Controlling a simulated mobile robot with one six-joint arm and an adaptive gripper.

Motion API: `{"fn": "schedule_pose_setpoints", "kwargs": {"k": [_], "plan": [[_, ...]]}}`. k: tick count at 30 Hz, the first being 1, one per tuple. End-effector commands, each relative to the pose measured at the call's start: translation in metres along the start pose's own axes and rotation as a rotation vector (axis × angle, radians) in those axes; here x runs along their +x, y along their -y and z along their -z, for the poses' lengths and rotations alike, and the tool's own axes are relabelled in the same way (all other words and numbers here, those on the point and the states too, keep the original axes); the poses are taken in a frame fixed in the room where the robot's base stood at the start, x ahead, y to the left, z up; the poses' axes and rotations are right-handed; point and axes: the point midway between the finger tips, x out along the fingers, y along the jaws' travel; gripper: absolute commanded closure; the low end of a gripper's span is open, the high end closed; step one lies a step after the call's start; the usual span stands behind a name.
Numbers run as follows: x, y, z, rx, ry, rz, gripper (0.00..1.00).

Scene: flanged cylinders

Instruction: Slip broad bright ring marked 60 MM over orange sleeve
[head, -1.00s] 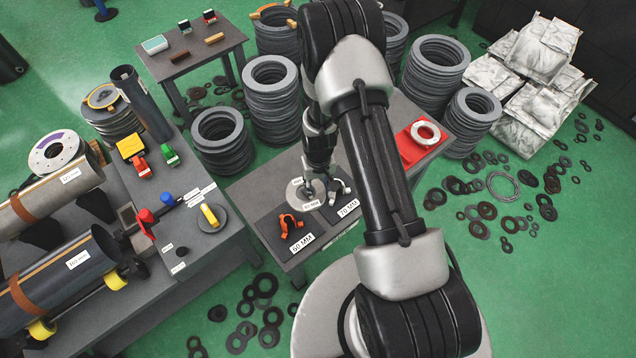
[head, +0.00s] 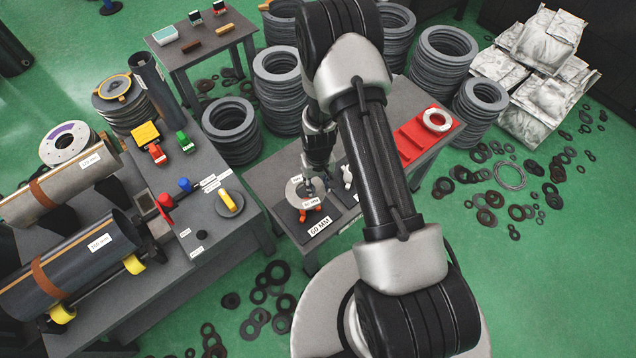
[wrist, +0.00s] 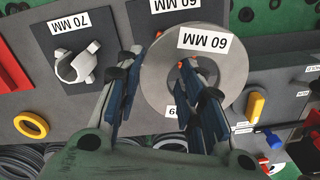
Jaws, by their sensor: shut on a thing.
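The broad bright ring (head: 294,190) is a flat pale grey disc with a wide hole and a 60 MM label, and it also shows in the wrist view (wrist: 160,96). My gripper (head: 313,178) is shut on one side of its rim; in the wrist view the blue-padded fingers (wrist: 160,60) straddle that rim, one reaching into the hole. A little orange shows through the hole in the wrist view. I cannot tell whether ring and sleeve touch.
A white fitting (wrist: 78,63) stands on the neighbouring 70 MM mat (wrist: 50,25). A red tray (head: 412,143) with a pale ring lies at the table's far right. The left bench (head: 205,258) holds pipes and tools. Stacks of grey rings (head: 232,145) stand behind the table.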

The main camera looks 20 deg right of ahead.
Motion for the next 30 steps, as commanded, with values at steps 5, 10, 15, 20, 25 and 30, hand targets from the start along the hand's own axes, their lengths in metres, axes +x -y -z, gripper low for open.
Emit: {"fn": "schedule_pose_setpoints", "kwargs": {"k": [5,10,15,20,25,30], "plan": [[0.011,0.000,0.001,0.000,-0.001,0.000,1.00],[0.025,0.000,0.001,0.000,-0.002,0.000,1.00],[0.040,0.000,0.001,0.000,-0.001,0.000,1.00],[0.052,0.000,0.001,0.000,-0.001,0.000,1.00],[0.057,0.000,0.001,0.000,-0.001,0.000,1.00],[0.057,0.000,0.001,0.000,-0.002,0.000,1.00]]}}
